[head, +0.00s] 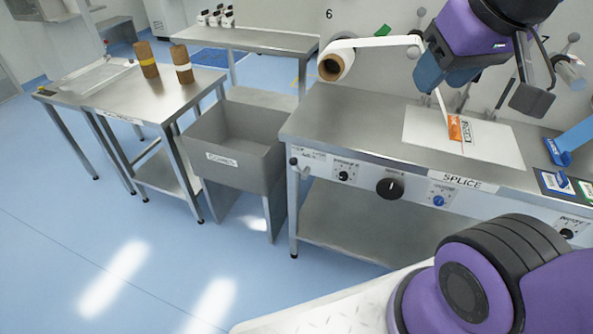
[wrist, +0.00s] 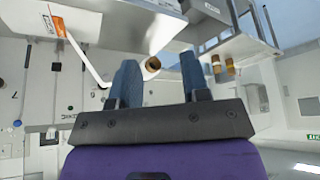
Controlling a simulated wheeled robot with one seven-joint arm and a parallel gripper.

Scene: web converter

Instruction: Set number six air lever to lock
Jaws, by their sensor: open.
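The black number 6 (head: 329,14) is on the pale wall at the top of the head view. My gripper (head: 442,82) hangs right of the white arm, above the splice table. In the wrist view its blue fingers (wrist: 160,75) are apart with nothing held, and the roll (wrist: 151,66) shows between them, farther off.
A grey bin (head: 230,140) and a steel table (head: 125,95) with two brown rolls stand left. Blue floor (head: 120,220) is clear.

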